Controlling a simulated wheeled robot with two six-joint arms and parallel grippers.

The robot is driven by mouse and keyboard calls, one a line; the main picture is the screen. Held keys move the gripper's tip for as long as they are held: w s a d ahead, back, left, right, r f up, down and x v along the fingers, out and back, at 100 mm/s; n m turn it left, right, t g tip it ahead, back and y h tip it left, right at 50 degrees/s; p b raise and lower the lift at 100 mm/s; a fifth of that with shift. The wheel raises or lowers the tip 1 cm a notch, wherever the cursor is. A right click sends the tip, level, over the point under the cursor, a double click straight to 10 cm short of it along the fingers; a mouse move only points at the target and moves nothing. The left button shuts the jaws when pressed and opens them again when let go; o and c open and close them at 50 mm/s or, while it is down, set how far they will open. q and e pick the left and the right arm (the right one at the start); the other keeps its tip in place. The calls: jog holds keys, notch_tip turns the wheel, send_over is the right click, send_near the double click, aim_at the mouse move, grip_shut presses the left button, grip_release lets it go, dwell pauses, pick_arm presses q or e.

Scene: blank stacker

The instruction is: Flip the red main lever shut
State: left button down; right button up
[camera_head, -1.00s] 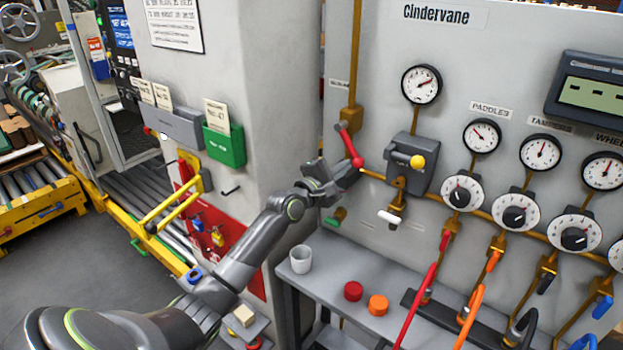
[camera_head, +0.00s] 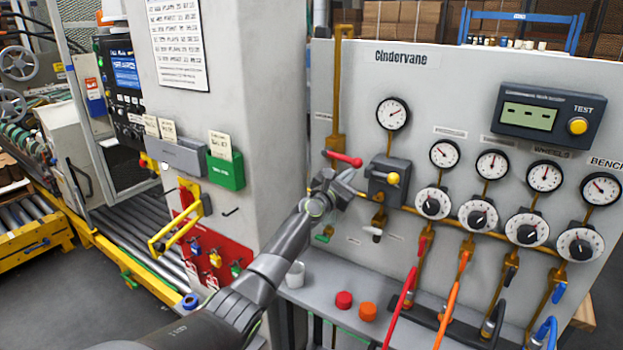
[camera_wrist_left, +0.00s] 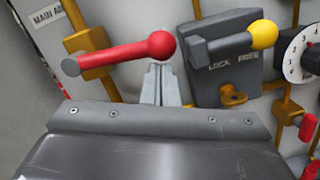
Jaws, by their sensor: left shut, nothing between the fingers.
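The red main lever (camera_head: 343,158) sits on the brass vertical pipe at the left of the Cindervane panel. Its pivot is at the left and its round red knob at the right, so it lies close to level across the pipe. In the left wrist view the red lever (camera_wrist_left: 130,54) tilts slightly up toward the knob. My left gripper (camera_head: 345,178) is shut and empty, just below the knob. In the wrist view its fingertips (camera_wrist_left: 159,72) are right under the knob, touching or nearly so. My right gripper is not in view.
A grey lock box with a yellow-knobbed lever (camera_head: 388,178) stands close right of the red lever. Gauges and dials (camera_head: 478,215) line the panel. Below, a grey shelf (camera_head: 325,292) holds a white cup (camera_head: 295,273) and red and orange caps. A concrete pillar (camera_head: 265,110) stands at left.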

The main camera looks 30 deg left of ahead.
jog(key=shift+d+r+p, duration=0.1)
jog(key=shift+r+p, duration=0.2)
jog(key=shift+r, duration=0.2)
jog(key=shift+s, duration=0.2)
